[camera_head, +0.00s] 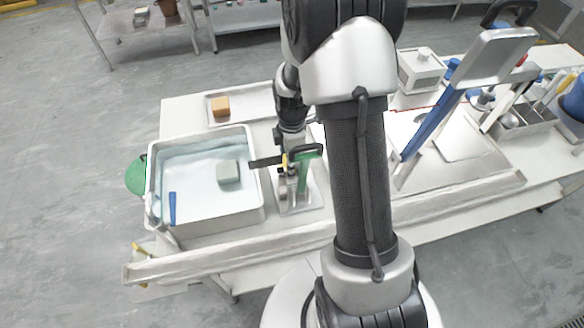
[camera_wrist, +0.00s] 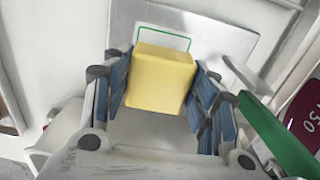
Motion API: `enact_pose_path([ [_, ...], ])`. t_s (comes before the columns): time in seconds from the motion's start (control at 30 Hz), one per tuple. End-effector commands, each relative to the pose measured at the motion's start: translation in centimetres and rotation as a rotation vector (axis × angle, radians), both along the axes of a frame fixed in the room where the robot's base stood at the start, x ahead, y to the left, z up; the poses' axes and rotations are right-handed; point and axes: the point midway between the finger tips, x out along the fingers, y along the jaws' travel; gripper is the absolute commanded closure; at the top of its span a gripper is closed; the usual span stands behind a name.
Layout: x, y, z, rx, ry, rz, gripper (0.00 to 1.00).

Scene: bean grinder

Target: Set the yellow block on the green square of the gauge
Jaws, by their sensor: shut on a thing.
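The yellow block (camera_wrist: 158,80) is held between the two blue-padded fingers of my gripper (camera_wrist: 160,88) in the wrist view. Beyond it lies a pale grey plate with a green square outline (camera_wrist: 163,33). The block covers the near part of the outline, and its far edge shows past the block. I cannot tell whether the block touches the plate or hangs above it. In the head view my gripper (camera_head: 290,164) is down over a small metal tray, and the block is mostly hidden there.
A green bar (camera_wrist: 275,132) and a dark red display (camera_wrist: 306,115) are close on the right in the wrist view. In the head view a white basin (camera_head: 256,205) with a grey-green block (camera_head: 229,172) stands left. A tray with an orange-brown block (camera_head: 220,106) lies behind.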

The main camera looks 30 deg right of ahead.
Motion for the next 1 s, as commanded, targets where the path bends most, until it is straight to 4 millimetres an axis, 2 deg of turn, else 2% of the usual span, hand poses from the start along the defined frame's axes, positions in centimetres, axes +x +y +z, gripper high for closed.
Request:
enact_pose_path([
  [0.03,-0.1,0.0,-1.2,0.001,0.004,0.0,0.74],
  [0.17,-0.1,0.0,-3.0,0.001,0.003,0.0,0.74],
  [0.57,0.0,0.0,-3.4,0.0,0.001,0.0,0.74],
  [0.6,0.0,0.0,-3.3,0.0,0.001,0.0,0.44],
  [0.87,0.0,0.0,-3.3,0.0,0.001,0.0,0.26],
  [1.0,0.0,0.0,-3.3,0.0,0.001,0.0,0.26],
])
